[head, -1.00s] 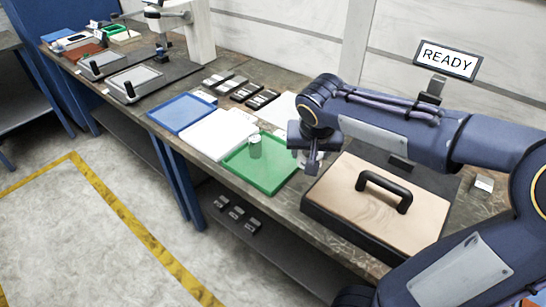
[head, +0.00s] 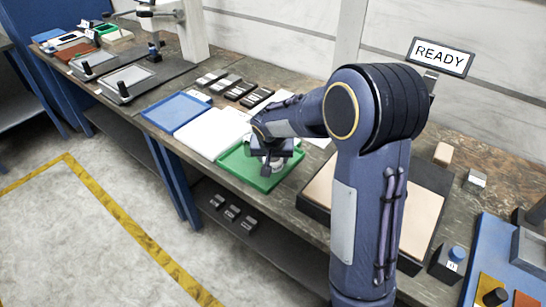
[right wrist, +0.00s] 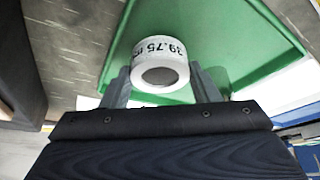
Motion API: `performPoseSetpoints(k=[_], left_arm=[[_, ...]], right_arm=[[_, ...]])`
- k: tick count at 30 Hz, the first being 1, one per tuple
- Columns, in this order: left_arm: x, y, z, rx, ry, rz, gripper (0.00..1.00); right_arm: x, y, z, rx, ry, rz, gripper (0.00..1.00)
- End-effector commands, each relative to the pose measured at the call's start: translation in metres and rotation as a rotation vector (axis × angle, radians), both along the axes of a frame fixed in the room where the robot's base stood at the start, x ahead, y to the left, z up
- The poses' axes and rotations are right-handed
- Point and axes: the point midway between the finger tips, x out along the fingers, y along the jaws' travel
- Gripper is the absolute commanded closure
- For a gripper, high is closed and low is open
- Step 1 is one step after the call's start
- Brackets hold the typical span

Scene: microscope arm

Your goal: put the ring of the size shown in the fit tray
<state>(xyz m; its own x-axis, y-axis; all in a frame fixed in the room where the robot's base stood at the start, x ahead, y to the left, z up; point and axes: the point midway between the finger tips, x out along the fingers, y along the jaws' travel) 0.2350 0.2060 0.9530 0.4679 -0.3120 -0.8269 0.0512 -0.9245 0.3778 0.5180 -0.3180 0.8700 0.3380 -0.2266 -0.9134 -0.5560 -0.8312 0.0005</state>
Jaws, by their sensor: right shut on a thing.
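A pale ring (right wrist: 160,50) with a dark round hole and printed text reading about "39.75" shows in the right wrist view. My right gripper (right wrist: 158,80) is shut on it, with one finger on each side. In the head view my right gripper (head: 273,163) is low over the green tray (head: 238,166), and its wrist and fingers mostly hide the ring. I cannot tell whether the ring touches the tray floor. My left gripper is not in view.
A white tray (head: 207,136) and a blue tray (head: 176,112) lie left of the green one. Several dark blocks (head: 240,89) stand behind them. The wooden-topped case (head: 318,188) is partly behind my arm. A sign (head: 440,57) reads READY.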

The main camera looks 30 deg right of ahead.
Motion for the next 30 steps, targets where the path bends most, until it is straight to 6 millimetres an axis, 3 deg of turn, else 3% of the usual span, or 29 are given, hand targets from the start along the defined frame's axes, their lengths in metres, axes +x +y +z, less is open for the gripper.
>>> performPoseSetpoints(k=[11, 12, 17, 25, 30], left_arm=[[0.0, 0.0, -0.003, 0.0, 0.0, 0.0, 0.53], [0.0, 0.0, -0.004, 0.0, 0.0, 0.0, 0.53], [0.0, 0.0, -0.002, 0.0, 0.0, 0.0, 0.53], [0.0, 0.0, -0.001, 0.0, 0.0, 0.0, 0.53], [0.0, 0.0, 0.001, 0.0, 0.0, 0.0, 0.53]], right_arm=[[0.0, 0.0, -0.005, 0.0, -0.004, 0.001, 0.79], [0.0, 0.0, -0.006, 0.0, -0.001, 0.0, 0.44], [0.0, 0.0, -0.005, 0.0, -0.001, 0.0, 0.23], [0.0, 0.0, -0.004, 0.0, -0.001, 0.0, 0.23], [-0.003, 0.003, 0.009, 0.0, -0.004, 0.002, 0.23]])
